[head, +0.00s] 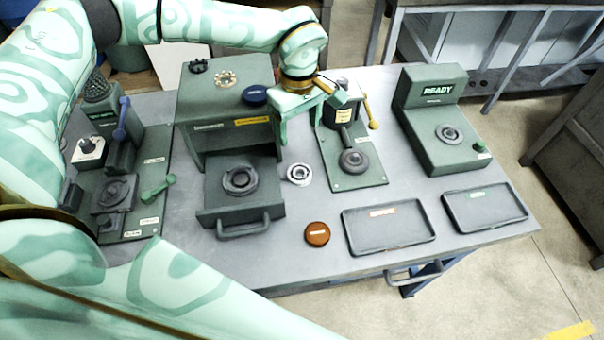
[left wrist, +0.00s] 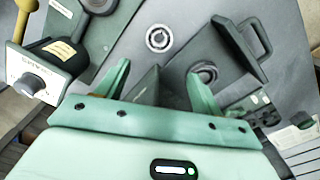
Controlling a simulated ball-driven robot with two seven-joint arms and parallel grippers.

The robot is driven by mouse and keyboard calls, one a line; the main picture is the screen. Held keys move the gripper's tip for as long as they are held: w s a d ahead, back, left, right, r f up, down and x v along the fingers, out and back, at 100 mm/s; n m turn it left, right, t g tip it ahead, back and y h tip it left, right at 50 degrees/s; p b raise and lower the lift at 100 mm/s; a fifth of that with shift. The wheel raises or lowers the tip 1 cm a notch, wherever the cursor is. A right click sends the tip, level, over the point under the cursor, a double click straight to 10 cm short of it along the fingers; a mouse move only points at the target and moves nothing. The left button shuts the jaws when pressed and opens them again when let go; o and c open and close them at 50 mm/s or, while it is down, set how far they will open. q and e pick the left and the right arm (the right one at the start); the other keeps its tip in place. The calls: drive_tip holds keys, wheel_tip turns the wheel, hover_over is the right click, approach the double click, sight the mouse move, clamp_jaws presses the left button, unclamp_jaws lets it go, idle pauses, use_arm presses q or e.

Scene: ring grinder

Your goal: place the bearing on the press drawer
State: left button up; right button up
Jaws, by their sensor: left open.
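The bearing, a small silver ring (head: 299,174), lies flat on the grey table just right of the press drawer. It also shows in the left wrist view (left wrist: 158,38), beyond the fingertips. The press drawer (head: 213,203) is pulled out from the dark green press (head: 222,105), its handle towards the front. A dark round seat (head: 240,180) is on the drawer. The drawer's seat shows in the left wrist view (left wrist: 206,72), near the right finger. My left gripper (head: 303,125) is open and empty, above and behind the bearing, apart from it. My right gripper is not in view.
A lever fixture (head: 352,160) stands right of the bearing, and a READY station (head: 440,120) further right. An orange-brown disc (head: 317,234) and two shallow trays (head: 390,245) (head: 485,225) lie in front. A blue cap (head: 254,95) sits on the press. A lever machine (head: 120,160) stands left.

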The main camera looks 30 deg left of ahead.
use_arm(q)
drive_tip(key=b, duration=0.1)
hover_over(300, 169)
drive_tip(key=s, duration=0.1)
drive_tip(key=f, duration=0.9)
drive_tip(key=shift+s+d+f, duration=0.15)
drive_tip(key=shift+d+f, duration=0.05)
drive_tip(key=shift+f, duration=0.9)
wheel_tip(300, 169, down, 5)
drive_tip(key=shift+r+b, duration=0.2)
drive_tip(key=shift+b, duration=0.5)
drive_tip(key=shift+r, duration=0.1)
drive_tip(key=c, duration=1)
